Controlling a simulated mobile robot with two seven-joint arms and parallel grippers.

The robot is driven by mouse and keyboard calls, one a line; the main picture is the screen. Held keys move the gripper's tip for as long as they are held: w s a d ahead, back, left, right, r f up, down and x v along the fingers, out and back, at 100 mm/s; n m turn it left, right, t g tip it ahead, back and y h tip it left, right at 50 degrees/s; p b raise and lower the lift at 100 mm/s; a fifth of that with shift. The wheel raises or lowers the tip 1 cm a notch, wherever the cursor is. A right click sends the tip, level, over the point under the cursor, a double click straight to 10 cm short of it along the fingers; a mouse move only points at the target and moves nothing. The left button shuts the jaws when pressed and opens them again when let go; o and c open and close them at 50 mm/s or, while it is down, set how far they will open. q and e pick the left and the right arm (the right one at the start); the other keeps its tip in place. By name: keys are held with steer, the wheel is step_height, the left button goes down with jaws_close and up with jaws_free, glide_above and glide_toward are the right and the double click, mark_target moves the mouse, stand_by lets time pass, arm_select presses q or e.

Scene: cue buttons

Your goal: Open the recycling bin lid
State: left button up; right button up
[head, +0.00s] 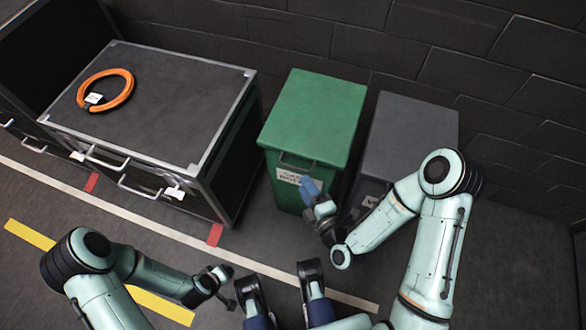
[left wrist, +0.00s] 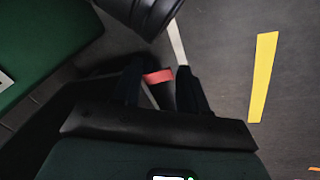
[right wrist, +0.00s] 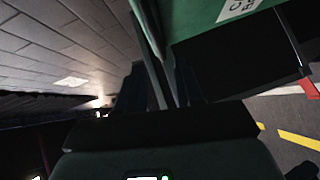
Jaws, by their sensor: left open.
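The green bin (head: 312,112), with a white label reading roughly "cans" (head: 289,176), stands against the back wall with its lid down. A dark handle (head: 297,163) runs along the lid's front edge. My right gripper (head: 311,187) is open in front of the bin, just below and right of the handle, partly covering the label's right side. In the right wrist view the bin's green side (right wrist: 205,20) shows beyond the open fingers (right wrist: 160,88). My left gripper (head: 228,290) is open and empty, low over the floor; its fingers show in the left wrist view (left wrist: 160,88).
A grey bin (head: 412,130) stands close on the right of the green one. A large black case (head: 165,95) with silver edges and an orange ring (head: 122,104) on top stands to the left. Floor with white and yellow lines lies in front.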

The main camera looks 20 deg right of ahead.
mark_target(294, 167)
arm_select(q)
steer(key=s+a+f+g+b, duration=0.1)
steer(key=s+f+g+b, duration=0.1)
steer(key=s+f, duration=0.3)
steer(key=shift+a+f+b, duration=0.15)
steer(key=shift+f+b, duration=0.15)
steer(key=shift+b, duration=0.05)
arm_select(e)
steer(key=shift+x, duration=4.15)
jaws_close()
